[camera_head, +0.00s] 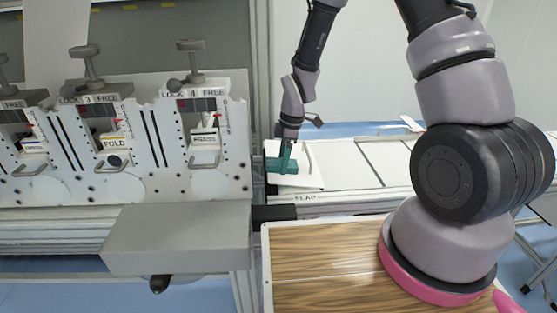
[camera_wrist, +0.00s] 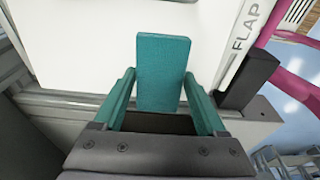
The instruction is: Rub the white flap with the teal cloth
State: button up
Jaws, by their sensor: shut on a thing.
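The teal cloth (camera_wrist: 163,72) is a folded, block-like pad between the two teal fingers of my gripper (camera_wrist: 161,100) in the wrist view. My gripper is shut on it. In the head view my gripper (camera_head: 284,160) reaches down at the left end of a long white bed. The white flap (camera_wrist: 85,45) is the pale sheet beyond and around the cloth in the wrist view. It also shows in the head view (camera_head: 312,178), above the "FLAP" label. The cloth overlaps the flap in view; I cannot tell whether they touch.
A white machine panel (camera_head: 120,150) with several knobs and levers stands left of my gripper. A grey box (camera_head: 180,238) juts out below it. A dark block (camera_wrist: 249,80) sits beside the "FLAP" rail (camera_wrist: 243,40). The bed (camera_head: 350,163) continues clear to the right.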

aim_at(295, 164)
jog(key=shift+d+f, duration=0.15)
jog(key=shift+d, duration=0.8)
jog(key=shift+d+f, duration=0.15)
jog(key=shift+d, duration=0.8)
jog(key=shift+d+f, duration=0.2)
jog(key=shift+d, duration=0.5)
grip_shut()
jog(key=shift+d+f, duration=0.1)
jog(key=shift+d, duration=0.4)
jog(key=shift+a, duration=0.15)
jog(key=shift+a+r, duration=0.2)
jog(key=shift+a, duration=0.7)
jog(key=shift+a+r, duration=0.2)
jog(key=shift+a, duration=0.7)
jog(key=shift+a+r, duration=0.2)
jog(key=shift+a, duration=1.75)
